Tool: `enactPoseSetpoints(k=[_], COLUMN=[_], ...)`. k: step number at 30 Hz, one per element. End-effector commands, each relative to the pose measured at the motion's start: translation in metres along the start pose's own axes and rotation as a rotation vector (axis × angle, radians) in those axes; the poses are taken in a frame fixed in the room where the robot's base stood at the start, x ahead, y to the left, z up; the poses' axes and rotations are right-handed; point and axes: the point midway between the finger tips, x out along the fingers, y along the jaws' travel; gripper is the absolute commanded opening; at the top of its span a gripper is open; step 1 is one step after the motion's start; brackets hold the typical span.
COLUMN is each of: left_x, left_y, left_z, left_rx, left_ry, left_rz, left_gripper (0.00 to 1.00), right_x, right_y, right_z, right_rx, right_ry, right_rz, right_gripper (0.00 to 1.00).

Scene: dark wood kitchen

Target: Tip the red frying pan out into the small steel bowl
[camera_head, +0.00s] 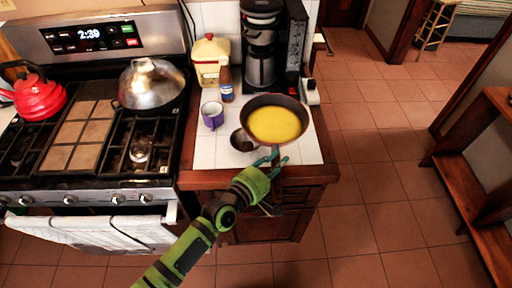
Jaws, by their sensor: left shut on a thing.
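The frying pan (275,98) shows a dark reddish-brown wall, with a bright yellow filling (275,124) in it. It is over the right part of the white-tiled counter and looks roughly level. My left gripper (275,160) is shut on the pan's handle, on the near side of the pan. The small steel bowl (241,140) stands on the counter just left of the pan; its inside looks dark. The pan's left edge partly overlaps the bowl in the picture, and I cannot tell the gap in height. My right gripper is not in view.
A purple mug (212,115), a brown bottle (226,84) and a yellow canister (210,58) stand left and behind. A coffee maker (262,50) stands behind the pan. The stove, with a red kettle (34,94) and a domed steel pot (151,85), is left. Open floor lies right.

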Motion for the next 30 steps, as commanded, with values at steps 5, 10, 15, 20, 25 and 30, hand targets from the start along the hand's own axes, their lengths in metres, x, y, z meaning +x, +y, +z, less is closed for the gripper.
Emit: enactPoseSetpoints(k=[5,10,15,20,25,30], left_x=[0.004,0.004,0.002,0.001,-0.001,-0.002], left_y=[-0.003,-0.006,-0.006,-0.003,0.0,0.006], left_z=[0.008,0.008,0.007,0.006,0.005,0.005], left_rx=[0.008,-0.016,-0.082,-0.142,-0.208,-0.219], left_ry=[-0.021,-0.029,-0.044,-0.055,-0.069,-0.07], left_rz=[0.008,0.031,0.081,0.13,0.182,0.188], left_gripper=[0.0,0.0,0.0,0.0,0.0,0.0], right_x=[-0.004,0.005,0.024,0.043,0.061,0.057], right_y=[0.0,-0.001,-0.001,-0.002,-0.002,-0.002], right_z=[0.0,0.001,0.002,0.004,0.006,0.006], right_rx=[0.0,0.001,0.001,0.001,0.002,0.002], right_ry=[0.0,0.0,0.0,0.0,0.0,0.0], right_rz=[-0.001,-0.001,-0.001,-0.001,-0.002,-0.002], right_gripper=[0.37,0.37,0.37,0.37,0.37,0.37])
